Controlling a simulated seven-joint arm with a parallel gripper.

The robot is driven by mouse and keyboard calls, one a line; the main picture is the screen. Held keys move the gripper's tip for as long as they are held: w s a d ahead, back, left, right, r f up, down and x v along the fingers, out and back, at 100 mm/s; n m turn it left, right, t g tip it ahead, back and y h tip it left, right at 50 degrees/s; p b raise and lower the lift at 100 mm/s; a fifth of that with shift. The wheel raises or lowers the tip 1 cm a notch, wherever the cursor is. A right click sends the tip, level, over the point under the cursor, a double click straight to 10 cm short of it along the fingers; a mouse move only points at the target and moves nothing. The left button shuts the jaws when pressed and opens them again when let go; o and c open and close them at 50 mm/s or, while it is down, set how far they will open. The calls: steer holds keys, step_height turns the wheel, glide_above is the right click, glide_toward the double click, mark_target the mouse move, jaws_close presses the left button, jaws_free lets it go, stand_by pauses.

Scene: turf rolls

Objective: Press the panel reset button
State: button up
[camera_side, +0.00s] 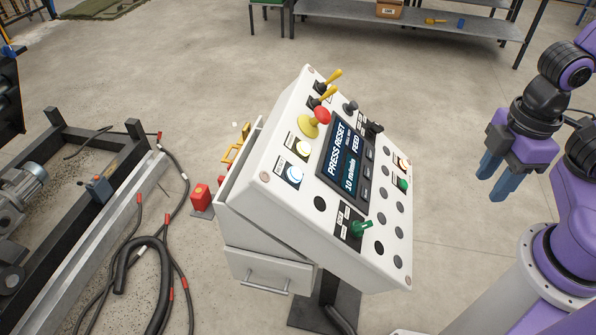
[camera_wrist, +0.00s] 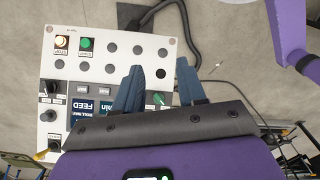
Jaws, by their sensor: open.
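The white control panel (camera_side: 275,215) stands tilted on a pedestal in the side view, and part of it shows in the wrist view (camera_wrist: 48,85). Its screen (camera_side: 345,160) reads "PRESS RESET". A blue-lit button (camera_side: 294,175) and a pale yellow-lit button (camera_side: 304,150) sit left of the screen; I cannot read their labels. In the wrist view neither of these two shows. My gripper (camera_side: 495,183) is open and empty, right of the panel and apart from it. In the wrist view its fingers (camera_wrist: 160,66) overlap the panel's edge.
The panel also carries a red mushroom button (camera_side: 321,115), yellow-handled levers (camera_side: 331,78), a green button (camera_side: 402,184), an orange-lit button (camera_wrist: 62,42) and a green knob (camera_side: 361,228). Cables (camera_side: 160,260) and a metal frame lie left. A shelf (camera_side: 420,22) stands behind.

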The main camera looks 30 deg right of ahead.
jaws_close()
stand_by(1.8)
